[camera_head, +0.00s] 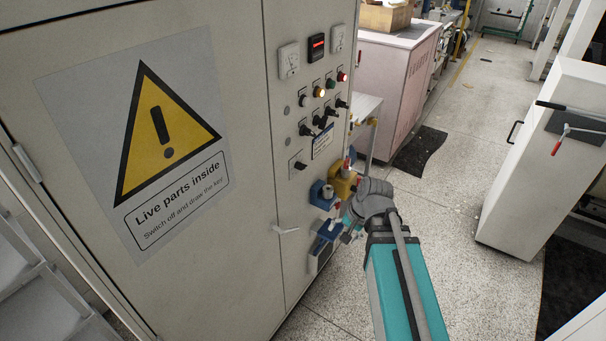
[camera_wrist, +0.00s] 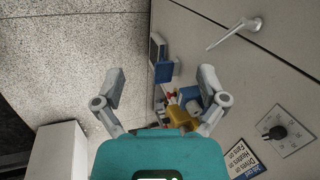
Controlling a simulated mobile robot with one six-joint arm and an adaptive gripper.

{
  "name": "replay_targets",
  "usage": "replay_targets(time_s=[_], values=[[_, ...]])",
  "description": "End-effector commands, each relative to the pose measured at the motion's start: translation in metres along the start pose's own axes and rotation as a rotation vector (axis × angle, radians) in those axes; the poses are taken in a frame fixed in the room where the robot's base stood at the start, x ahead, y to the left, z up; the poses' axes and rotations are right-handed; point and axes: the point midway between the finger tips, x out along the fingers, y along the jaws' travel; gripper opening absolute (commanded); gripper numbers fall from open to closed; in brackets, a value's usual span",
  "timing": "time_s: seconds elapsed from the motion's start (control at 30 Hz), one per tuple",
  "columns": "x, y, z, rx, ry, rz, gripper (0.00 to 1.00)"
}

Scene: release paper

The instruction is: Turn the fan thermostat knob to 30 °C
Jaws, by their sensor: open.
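A small dark knob on a pale square dial plate sits on the grey cabinet front; I take it for the fan thermostat knob (camera_head: 299,165). The knob also shows at the right of the wrist view (camera_wrist: 277,132), but its scale is too small to read. My gripper (camera_head: 345,228) is in front of the lower right of the cabinet panel, below and right of the knob, near the blue and yellow fittings. In the wrist view my gripper (camera_wrist: 163,82) has its two grey fingers spread wide with nothing between them held. The knob is apart from the fingers.
The cabinet (camera_head: 240,215) carries several switches and lamps above the knob. A yellow housing (camera_head: 343,184) and blue sockets (camera_head: 321,193) stick out near my gripper. A door handle (camera_head: 286,229) protrudes below the knob. The speckled floor (camera_head: 440,225) at the right is open.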

Motion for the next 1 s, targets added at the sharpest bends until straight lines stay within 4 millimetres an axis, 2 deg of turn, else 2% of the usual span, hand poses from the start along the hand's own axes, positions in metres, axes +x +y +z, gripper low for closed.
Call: replay_targets(time_s=[0.03,0.1,0.43,0.7,1.0], values=[[0.012,-0.005,-0.008,0.078,-0.007,-0.058,0.91],[0.017,-0.015,-0.015,0.194,-0.024,-0.139,0.91],[0.025,-0.057,-0.055,0.740,-0.201,-0.503,0.91],[0.013,-0.078,-0.095,1.171,-0.474,-0.759,0.91],[-0.011,-0.083,-0.139,1.553,-0.869,-0.952,0.91]])
